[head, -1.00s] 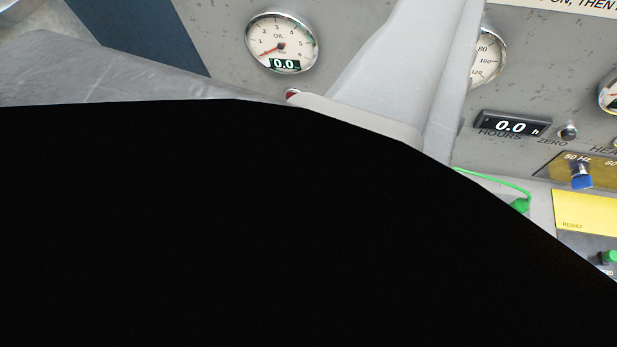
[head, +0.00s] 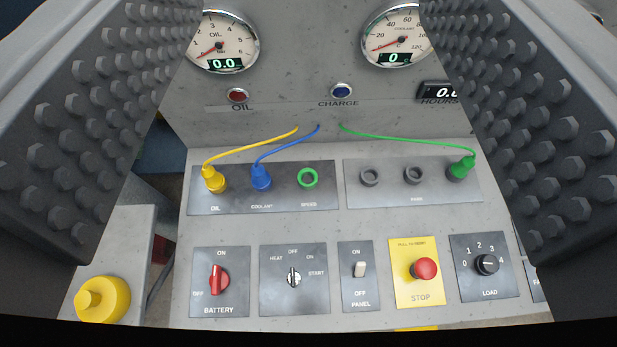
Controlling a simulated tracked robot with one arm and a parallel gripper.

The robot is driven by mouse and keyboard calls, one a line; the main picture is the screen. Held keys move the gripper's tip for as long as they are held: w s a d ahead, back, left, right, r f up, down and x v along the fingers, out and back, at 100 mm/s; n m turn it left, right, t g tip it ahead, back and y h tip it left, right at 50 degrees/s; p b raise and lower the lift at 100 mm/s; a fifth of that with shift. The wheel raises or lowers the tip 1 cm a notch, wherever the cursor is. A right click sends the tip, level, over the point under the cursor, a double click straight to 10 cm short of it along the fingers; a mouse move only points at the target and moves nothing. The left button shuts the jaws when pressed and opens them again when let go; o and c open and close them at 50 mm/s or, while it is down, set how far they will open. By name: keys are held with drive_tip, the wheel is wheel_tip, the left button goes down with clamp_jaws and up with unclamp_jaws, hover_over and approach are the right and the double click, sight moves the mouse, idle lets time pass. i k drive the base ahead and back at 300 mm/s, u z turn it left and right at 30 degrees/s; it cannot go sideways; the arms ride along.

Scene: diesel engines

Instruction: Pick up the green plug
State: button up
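The green plug (head: 460,168) sits in the rightmost socket of the right-hand socket plate (head: 355,202). A green cable (head: 400,141) runs from it up and left to the panel wall. My gripper (head: 318,130) is open, with one studded finger at the left edge and the other at the right edge of the view. Nothing is between the fingers close to them. The plug shows just inside the right finger in the picture, farther away. The green-ringed SPEED socket (head: 307,178) on the left plate is empty.
A yellow plug (head: 213,180) and a blue plug (head: 261,177) sit in the left plate. Two empty dark sockets (head: 369,176) are left of the green plug. Below are the battery switch (head: 219,279), red stop button (head: 424,269) and load knob (head: 487,264). A yellow knob (head: 103,299) stands lower left.

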sight(460, 168)
drive_tip(key=u, duration=0.6)
drive_tip(key=k, duration=1)
drive_tip(key=z, duration=1.15)
drive_tip(key=i, duration=1.05)
drive_tip(key=u, duration=0.05)
